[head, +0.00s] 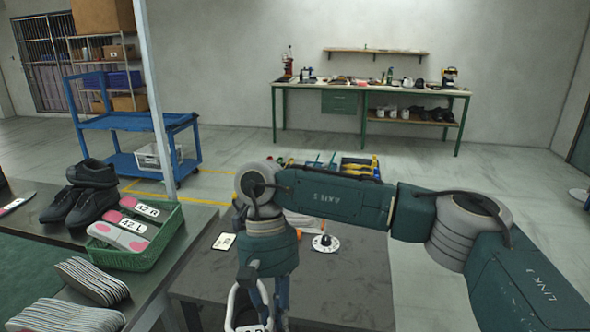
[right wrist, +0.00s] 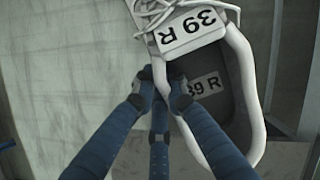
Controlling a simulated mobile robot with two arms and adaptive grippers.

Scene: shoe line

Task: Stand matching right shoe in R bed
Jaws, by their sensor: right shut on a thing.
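A white shoe with laces (right wrist: 248,85) fills the right side of the right wrist view. Its tongue label and its insole both read "39 R". My right gripper (right wrist: 161,90) has its blue fingers shut on the shoe's collar edge. In the head view my right gripper (head: 276,300) points down at the bottom middle, and part of the shoe's pale rim (head: 233,303) shows beside it, cut by the frame edge. My left gripper is not in view. I cannot make out an R bed in either view.
A dark table (head: 335,285) lies under my right arm, with a white round dial-like item (head: 325,244) and a small card (head: 224,241). At left, a green basket (head: 155,258) holds insoles marked 42 R and 42 L, near black shoes (head: 84,200) and stacked insoles (head: 88,282). A pale post (head: 157,110) stands behind.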

